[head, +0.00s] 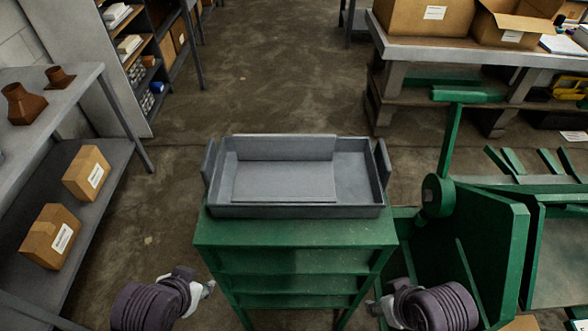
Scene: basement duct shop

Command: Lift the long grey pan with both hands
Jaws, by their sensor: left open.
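The long grey pan (300,211) sits level on top of a green shelved stand (295,232), with a raised flange at its left and right ends. A flat grey panel with an upright back part (284,180) shows inside it. My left gripper (208,289) is open and empty, below and left of the pan, beside the stand's left side. My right gripper (372,307) is low by the stand's right side, apart from the pan. Its fingers are small and partly hidden, so its opening is unclear.
A green machine (485,245) stands close on the right. A grey shelf (95,140) with cardboard boxes is at the left. A workbench (490,48) with boxes is at the back right. The floor (270,70) behind the stand is clear.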

